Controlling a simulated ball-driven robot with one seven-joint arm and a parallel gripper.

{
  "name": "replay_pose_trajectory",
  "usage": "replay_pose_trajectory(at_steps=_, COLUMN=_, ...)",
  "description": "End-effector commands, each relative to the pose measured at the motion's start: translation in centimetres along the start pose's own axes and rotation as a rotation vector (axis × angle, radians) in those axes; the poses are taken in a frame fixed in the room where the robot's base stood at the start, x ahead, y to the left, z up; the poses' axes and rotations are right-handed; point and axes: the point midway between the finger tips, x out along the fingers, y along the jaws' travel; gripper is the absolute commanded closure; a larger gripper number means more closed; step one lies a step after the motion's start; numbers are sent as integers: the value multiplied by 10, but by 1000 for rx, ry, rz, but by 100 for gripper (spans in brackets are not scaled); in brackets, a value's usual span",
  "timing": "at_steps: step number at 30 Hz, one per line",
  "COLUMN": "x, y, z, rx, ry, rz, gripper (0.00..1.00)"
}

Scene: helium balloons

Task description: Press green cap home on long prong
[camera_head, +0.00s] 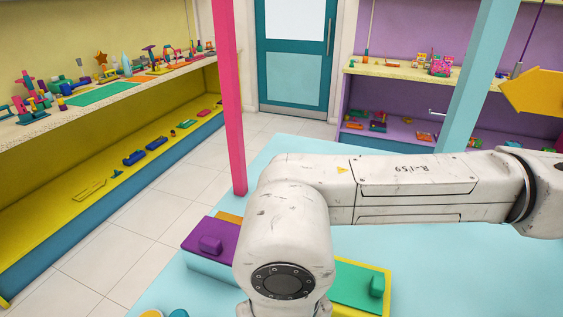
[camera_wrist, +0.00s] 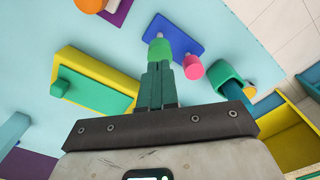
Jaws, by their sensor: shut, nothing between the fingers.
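In the wrist view a blue base (camera_wrist: 183,38) carries two prongs, and only short pale bits of them show. The light green cap (camera_wrist: 158,50) sits on the end of one prong, and a pink cap (camera_wrist: 193,68) is on the other. How far the green cap is seated cannot be told. My gripper (camera_wrist: 158,68) has its teal fingers shut together, empty, with the tips right at the green cap. The fingers partly cover the cap, and whether they touch it is unclear. In the head view my arm hides the gripper and both caps.
A yellow block with a green top (camera_wrist: 95,80) lies left of the fingers in the wrist view. A purple block (camera_head: 210,240) shows in the head view. Pale blue floor lies between them.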

Motion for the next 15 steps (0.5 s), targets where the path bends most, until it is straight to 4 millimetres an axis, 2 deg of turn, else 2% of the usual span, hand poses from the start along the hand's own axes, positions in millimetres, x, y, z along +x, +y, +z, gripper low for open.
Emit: replay_pose_trajectory(at_steps=15, x=-12, y=0, z=0, rx=0, ry=0, rz=0, gripper=100)
